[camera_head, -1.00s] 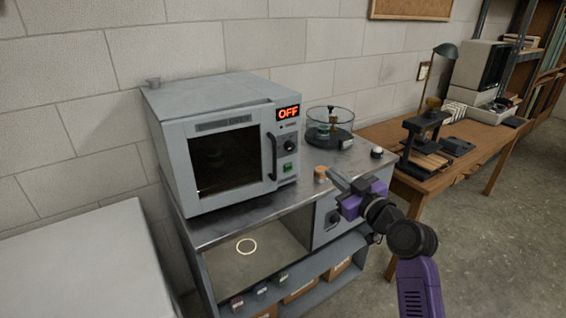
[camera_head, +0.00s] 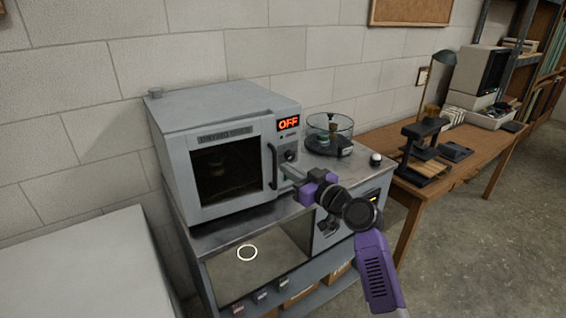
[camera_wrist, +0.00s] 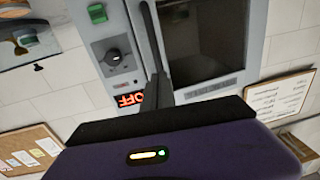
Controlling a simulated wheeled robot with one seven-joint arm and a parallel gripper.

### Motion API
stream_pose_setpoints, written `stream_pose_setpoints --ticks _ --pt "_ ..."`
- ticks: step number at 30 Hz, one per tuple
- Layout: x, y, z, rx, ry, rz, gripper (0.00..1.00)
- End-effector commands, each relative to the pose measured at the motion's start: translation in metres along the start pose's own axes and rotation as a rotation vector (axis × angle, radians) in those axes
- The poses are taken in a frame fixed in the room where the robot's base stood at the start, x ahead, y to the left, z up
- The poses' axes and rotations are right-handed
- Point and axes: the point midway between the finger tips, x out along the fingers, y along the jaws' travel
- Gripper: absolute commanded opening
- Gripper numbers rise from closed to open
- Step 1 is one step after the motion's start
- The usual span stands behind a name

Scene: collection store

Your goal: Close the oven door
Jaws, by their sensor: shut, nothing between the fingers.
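The grey oven (camera_head: 215,100) stands on a metal-topped bench, its red display reading OFF. Its door (camera_head: 196,212) has a dark window and a dark vertical handle (camera_head: 272,166) on the right side. The door sits at or very near the front frame; I cannot tell whether a small gap remains. My gripper (camera_head: 288,172) is shut and empty, just right of the handle's lower part, in front of the control panel. In the wrist view the fingertips (camera_wrist: 158,88) overlap the end of the handle (camera_wrist: 150,35); contact is unclear. The door (camera_wrist: 205,92) also shows there.
A glass bell vessel (camera_head: 330,135) and a small white-topped knob (camera_head: 375,159) are on the bench (camera_head: 215,236) right of the oven. A wooden table (camera_head: 450,180) with a press and lamp stands further right. A pale cabinet (camera_head: 90,265) is at front left. The floor at right is clear.

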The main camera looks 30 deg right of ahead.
Motion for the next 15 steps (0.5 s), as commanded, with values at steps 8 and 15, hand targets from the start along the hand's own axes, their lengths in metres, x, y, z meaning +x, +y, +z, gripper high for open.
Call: stream_pose_setpoints --ticks 8,15 --pt "0.025 -0.001 -0.001 0.0 0.0 -0.001 0.0" --pt "0.027 -0.001 0.0 -0.001 0.0 0.0 0.0"
